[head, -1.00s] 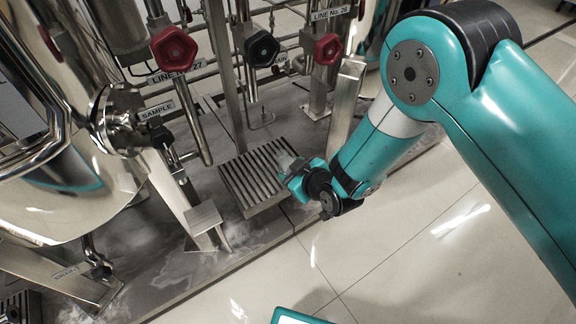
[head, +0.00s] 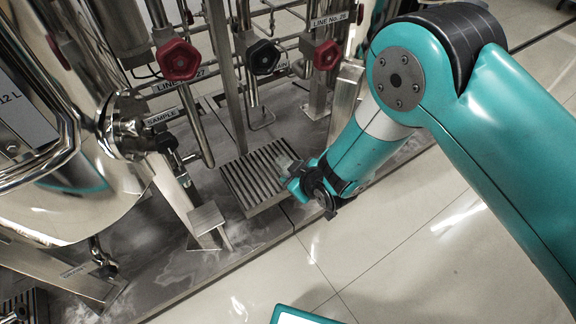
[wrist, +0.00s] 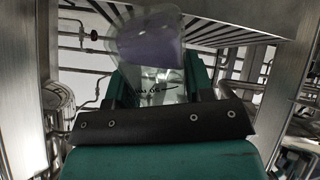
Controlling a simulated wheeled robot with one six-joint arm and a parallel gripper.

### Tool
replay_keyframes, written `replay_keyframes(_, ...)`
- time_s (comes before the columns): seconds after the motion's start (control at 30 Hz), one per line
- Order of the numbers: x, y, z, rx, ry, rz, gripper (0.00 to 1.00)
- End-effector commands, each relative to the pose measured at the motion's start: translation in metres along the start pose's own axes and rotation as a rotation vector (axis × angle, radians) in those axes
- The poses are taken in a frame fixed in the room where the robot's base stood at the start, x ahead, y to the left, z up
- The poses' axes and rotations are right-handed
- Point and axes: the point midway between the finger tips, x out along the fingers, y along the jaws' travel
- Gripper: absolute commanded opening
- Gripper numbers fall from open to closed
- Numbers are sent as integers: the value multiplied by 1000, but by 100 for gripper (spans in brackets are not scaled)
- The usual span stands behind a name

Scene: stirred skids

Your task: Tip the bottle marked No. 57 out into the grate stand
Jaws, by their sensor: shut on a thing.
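My gripper (head: 294,180) is shut on a small clear bottle (head: 285,163) above the right edge of the grate stand (head: 246,183). The bottle also shows in the wrist view (wrist: 150,48), between the teal fingers, strongly tilted, with a greyish-purple tint at its far end. Dark handwriting shows on its pale label, but I cannot read the number surely. I cannot tell whether anything runs from the mouth. The slatted top of the grate stand looks empty and also shows in the wrist view (wrist: 222,28).
Red valve handwheels (head: 177,58) and a black one (head: 262,56) stand on pipes behind the grate. A steel post (head: 347,88) rises close behind my forearm. A polished tank (head: 60,180) is at the left.

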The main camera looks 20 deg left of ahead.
Motion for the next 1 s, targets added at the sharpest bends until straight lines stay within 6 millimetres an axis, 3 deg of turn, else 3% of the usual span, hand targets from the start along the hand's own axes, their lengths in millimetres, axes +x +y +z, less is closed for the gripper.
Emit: replay_keyframes(1.0,-1,0,4,-42,-100,0,10)
